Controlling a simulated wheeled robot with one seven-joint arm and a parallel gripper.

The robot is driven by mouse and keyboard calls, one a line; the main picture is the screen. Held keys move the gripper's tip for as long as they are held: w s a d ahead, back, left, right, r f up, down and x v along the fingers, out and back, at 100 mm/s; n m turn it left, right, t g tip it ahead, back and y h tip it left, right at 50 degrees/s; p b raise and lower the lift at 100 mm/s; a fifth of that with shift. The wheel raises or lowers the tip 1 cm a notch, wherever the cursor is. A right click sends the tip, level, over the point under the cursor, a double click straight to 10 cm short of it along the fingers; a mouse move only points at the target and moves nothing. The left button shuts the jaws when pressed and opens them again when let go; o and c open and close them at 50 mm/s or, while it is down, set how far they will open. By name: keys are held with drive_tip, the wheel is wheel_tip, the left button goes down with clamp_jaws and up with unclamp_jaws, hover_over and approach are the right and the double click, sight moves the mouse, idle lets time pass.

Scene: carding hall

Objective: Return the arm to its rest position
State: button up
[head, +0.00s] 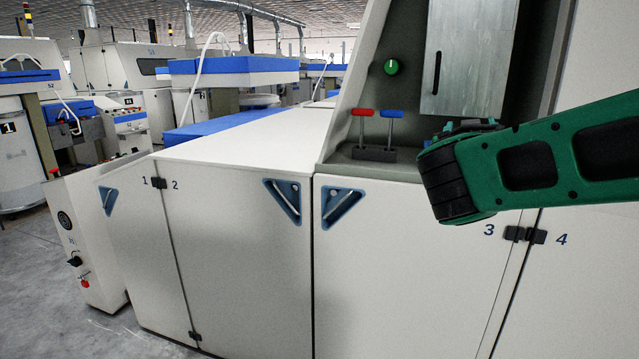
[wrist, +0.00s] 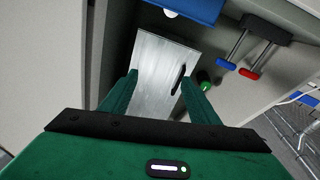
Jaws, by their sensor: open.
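My green arm (head: 545,160) reaches in from the right in the head view, and its black joint (head: 450,185) is in front of the pale machine cabinet. The gripper fingers cannot be made out in the head view. In the wrist view my gripper (wrist: 160,77) is open, with two green fingers apart and nothing between them. Beyond the fingers is a metal plate (wrist: 158,65) with a dark slot; it also shows in the head view (head: 468,65). I cannot tell the distance from the fingertips to the plate.
A green knob (head: 391,67), a red lever (head: 362,112) and a blue lever (head: 391,114) are on the machine left of my arm. Numbered cabinet doors (head: 410,270) stand below. Open grey floor (head: 40,290) shows at lower left, beside a control box (head: 85,240).

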drive_tip(key=s+d+f+m+g+y, duration=0.1)
drive_tip(key=s+d+f+m+g, duration=0.1)
drive_tip(key=s+d+f+g, duration=0.5)
drive_tip(key=s+d+f+m+g, duration=0.2)
drive_tip(key=s+d+f+g, duration=0.2)
drive_tip(key=s+d+f, duration=0.7)
drive_tip(key=s+a+f+g+y, duration=0.3)
drive_tip(key=s+f, duration=0.3)
drive_tip(key=s, duration=0.3)
drive_tip(key=s+a+f+g+y, duration=0.3)
drive_tip(key=s+a+f+y, duration=0.1)
drive_tip(key=s, duration=0.6)
wheel_tip(320, 180, down, 2)
drive_tip(key=shift+s+a+f+n, duration=0.25)
drive_tip(key=shift+a+n, duration=0.05)
drive_tip(key=shift+a, duration=0.55)
